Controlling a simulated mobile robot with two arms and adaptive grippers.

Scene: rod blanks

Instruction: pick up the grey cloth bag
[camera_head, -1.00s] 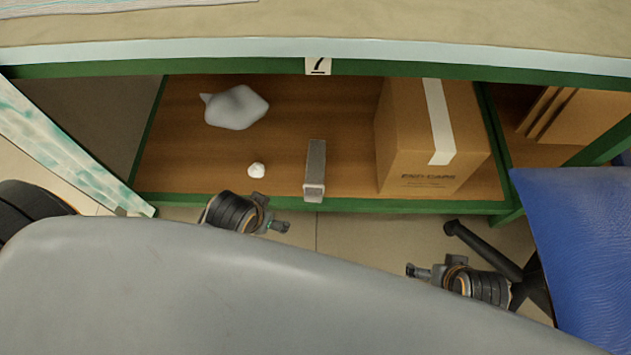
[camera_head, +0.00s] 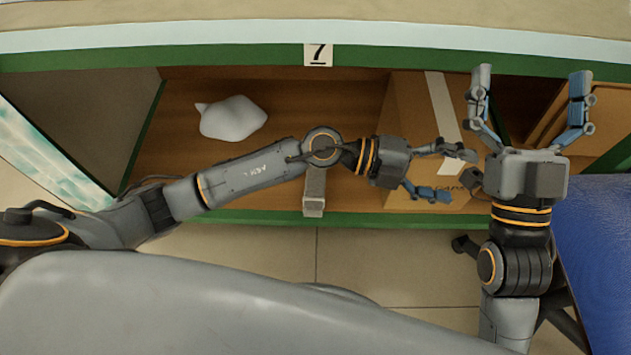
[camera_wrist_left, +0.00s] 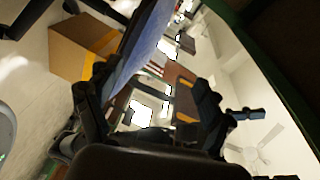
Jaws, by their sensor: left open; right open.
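The grey cloth bag (camera_head: 233,118) is a pale, rounded lump with a small pointed corner. It lies on the wooden shelf at the back left in the head view. My left arm reaches across the shelf front, and its open gripper (camera_head: 447,174) is in front of the cardboard box, well right of the bag. My right gripper (camera_head: 530,84) is open and empty, fingers pointing up in the picture, at the box's right, far from the bag. The left wrist view shows the left gripper's spread fingers (camera_wrist_left: 152,104) with nothing between them; the bag is not in that view.
A taped cardboard box (camera_head: 408,110) stands on the shelf's right. A grey upright block (camera_head: 314,195) stands at the front edge, partly behind my left arm. A green rim (camera_head: 260,217) edges the shelf. A blue surface (camera_head: 600,250) is at right.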

